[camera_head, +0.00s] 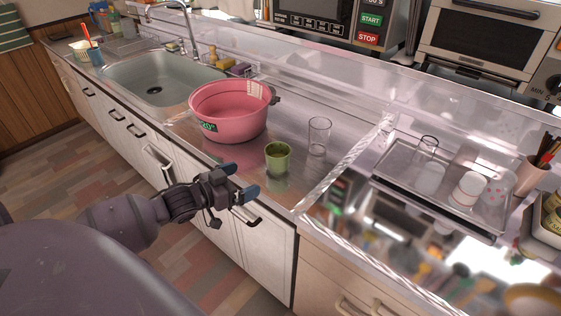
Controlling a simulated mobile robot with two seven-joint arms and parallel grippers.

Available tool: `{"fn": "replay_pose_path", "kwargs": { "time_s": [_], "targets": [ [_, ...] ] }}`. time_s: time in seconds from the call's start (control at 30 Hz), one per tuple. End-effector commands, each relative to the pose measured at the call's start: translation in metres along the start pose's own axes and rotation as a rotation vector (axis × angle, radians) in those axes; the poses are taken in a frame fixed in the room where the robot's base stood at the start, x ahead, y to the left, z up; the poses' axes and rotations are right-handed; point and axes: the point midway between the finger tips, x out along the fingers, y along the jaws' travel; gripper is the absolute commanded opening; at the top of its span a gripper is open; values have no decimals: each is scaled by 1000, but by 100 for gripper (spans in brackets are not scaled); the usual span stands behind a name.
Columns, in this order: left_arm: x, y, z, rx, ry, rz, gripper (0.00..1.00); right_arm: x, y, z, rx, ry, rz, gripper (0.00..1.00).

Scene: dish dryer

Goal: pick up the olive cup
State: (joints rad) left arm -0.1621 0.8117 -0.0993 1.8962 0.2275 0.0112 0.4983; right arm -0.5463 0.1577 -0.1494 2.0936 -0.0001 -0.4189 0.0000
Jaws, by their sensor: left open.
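The olive cup (277,158) stands upright on the steel counter, near its front edge. My left gripper (240,181) is in front of the counter edge, just left of and nearer than the cup. Its two blue-tipped fingers are apart with nothing between them, and it does not touch the cup. My right gripper does not show in the head view.
A pink basin (229,128) stands behind and left of the cup. A clear glass (319,136) stands to its right. A tray (392,186) with cups and glasses lies further right. The sink (150,88) is at the far left.

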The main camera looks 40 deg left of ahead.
Motion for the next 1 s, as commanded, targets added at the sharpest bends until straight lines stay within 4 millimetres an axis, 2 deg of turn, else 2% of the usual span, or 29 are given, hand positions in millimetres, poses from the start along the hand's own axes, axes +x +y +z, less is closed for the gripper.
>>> {"fn": "replay_pose_path", "kwargs": {
  "time_s": [0.17,0.5,0.77,1.0],
  "targets": [
    [12,-6,-8,-2,15,13,100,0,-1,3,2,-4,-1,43],
    [54,-5,-8,-1,15,13,100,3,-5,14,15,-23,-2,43],
    [67,-5,-8,-1,14,12,100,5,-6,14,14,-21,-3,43],
    [98,-5,-6,-2,13,13,100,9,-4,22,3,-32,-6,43]
  ]
}}
